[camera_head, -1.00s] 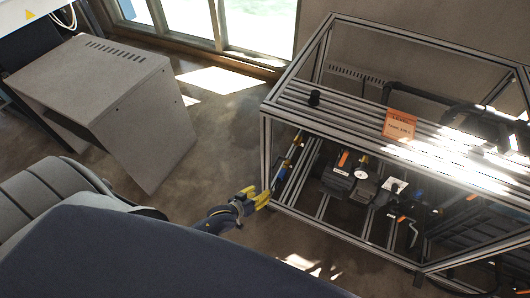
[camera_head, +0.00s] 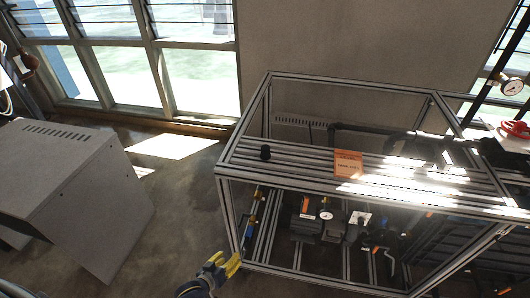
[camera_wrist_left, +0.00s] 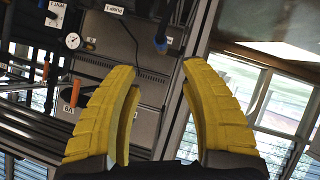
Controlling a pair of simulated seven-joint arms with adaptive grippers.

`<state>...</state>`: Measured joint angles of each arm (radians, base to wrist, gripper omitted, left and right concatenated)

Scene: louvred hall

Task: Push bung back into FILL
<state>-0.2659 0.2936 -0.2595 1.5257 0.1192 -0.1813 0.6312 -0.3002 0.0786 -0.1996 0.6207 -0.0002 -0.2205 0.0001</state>
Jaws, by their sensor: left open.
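A small black plug-like piece (camera_head: 265,152) stands upright on the slatted top of the metal frame, near its left end. It may be the bung; I cannot make out a FILL marking or opening. My left gripper (camera_head: 234,264), with yellow fingers, is low by the frame's front left post, well below the black piece. In the left wrist view the left gripper (camera_wrist_left: 160,95) is open, with nothing between its fingers. The black piece cannot be picked out there. My right gripper is not in view.
The aluminium-profile frame (camera_head: 229,217) holds pipes, valves and a gauge (camera_head: 326,215) inside. A grey cabinet (camera_head: 85,200) stands at left. Open floor (camera_head: 180,205) lies between them. Red-handled equipment (camera_head: 515,128) is at far right.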

